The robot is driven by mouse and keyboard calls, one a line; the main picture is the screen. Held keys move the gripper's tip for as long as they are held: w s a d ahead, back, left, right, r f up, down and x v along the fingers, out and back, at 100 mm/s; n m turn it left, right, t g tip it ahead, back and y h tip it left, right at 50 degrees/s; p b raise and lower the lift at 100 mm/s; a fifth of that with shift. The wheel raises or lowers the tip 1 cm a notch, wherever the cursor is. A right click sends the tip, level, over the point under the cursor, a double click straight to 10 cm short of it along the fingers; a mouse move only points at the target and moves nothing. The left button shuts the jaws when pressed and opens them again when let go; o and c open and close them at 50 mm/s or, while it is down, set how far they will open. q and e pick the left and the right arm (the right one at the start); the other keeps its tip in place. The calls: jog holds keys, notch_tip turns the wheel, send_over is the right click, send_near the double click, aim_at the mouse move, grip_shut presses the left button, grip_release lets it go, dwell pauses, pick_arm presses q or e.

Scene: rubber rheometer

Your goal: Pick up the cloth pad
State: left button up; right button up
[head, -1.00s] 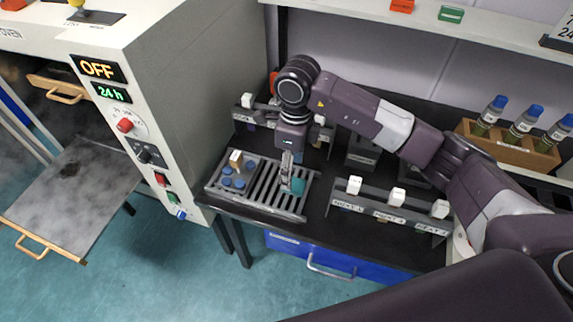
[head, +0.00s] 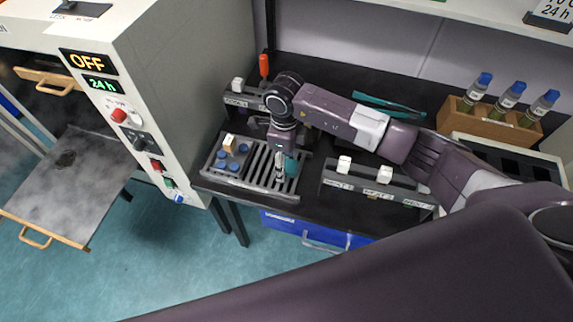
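A small teal piece (head: 291,167), which looks like the cloth pad, shows at the right end of the grey slatted tray (head: 238,187). My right gripper (head: 280,178) points down over the tray's slats, and its fingers overlap the left side of the teal piece in the head view. The fingers are too small and partly covered to tell whether they are open or shut, or whether they touch the piece. My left gripper is not in view.
Several blue pucks (head: 234,166) and a cream block (head: 229,143) sit in the tray's left part. The oven (head: 190,80) stands left. A rack with white-topped tools (head: 375,185) is right of the tray. A wooden vial holder (head: 490,122) stands behind.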

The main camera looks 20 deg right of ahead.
jog(key=c, duration=1.1)
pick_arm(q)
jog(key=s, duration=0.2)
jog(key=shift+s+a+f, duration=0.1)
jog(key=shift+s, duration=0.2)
pick_arm(e)
jog(key=shift+o, duration=0.2)
jog(key=shift+w+r, duration=0.1)
jog(key=shift+r, duration=0.05)
